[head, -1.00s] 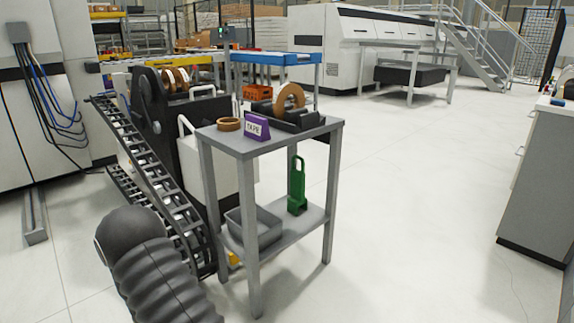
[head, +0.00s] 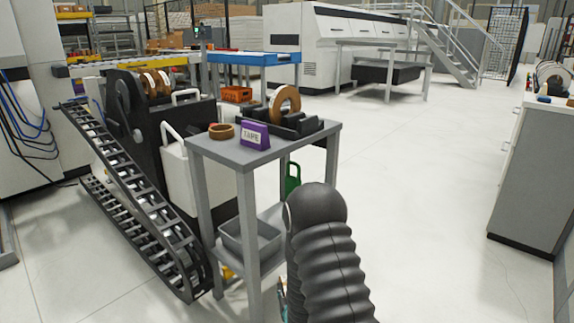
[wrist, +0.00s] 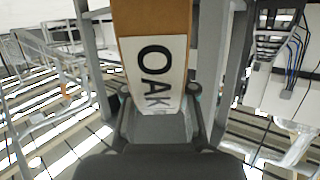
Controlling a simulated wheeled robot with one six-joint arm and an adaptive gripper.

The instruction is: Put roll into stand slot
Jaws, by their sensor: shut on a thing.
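A brown roll with a white label reading "OAK" (wrist: 155,45) is close up in the wrist view. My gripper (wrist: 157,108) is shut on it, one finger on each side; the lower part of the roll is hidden. In the head view my dark ribbed arm stands at the front of the grey cart, and the gripper and held roll are not visible there. A stand with several rolls (head: 553,74) sits on the counter at the right edge; its slots are too small to make out.
The grey cart (head: 262,156) carries a black dispenser with a brown roll (head: 285,103), a flat brown roll (head: 221,131) and a purple TAPE sign (head: 254,135). A black machine with a cable chain (head: 140,195) stands left. White floor lies open between the cart and the right counter (head: 535,165).

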